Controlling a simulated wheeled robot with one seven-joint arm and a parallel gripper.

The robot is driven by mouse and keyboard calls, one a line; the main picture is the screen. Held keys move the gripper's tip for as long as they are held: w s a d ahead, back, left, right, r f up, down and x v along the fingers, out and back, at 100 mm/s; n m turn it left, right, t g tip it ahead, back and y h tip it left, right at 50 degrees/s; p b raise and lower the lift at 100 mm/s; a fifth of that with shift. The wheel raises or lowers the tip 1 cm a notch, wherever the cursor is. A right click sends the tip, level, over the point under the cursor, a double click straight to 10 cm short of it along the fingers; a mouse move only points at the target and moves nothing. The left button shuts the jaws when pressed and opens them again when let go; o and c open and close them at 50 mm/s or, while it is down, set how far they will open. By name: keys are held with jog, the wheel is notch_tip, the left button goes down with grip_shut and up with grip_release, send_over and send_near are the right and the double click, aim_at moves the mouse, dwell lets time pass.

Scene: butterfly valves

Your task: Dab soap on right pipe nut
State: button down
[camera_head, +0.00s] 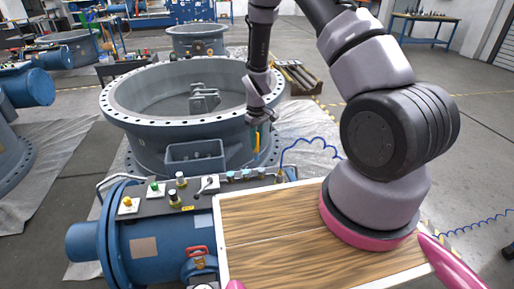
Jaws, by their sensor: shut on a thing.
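My gripper (259,118) is in the upper middle, pointing down. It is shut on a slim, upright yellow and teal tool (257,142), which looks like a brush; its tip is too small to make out. The tool hangs above the right part of a narrow panel on a blue machine. Small fittings stand along this panel: one on a yellow base (128,203), a green-topped one (154,189), teal ones (247,174) and a brass-coloured one (281,176) at the right end. I cannot tell which is the right pipe nut, or whether the tool touches anything.
The blue machine (150,240) fills the lower left, with a red-handled valve (197,252) on its front. A large grey flanged valve ring (125,122) stands close behind the panel. A coiled blue hose (310,141) runs to the right. Open floor lies at the right.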

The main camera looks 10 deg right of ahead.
jog(key=shift+r, duration=1)
jog(key=shift+f, duration=0.15)
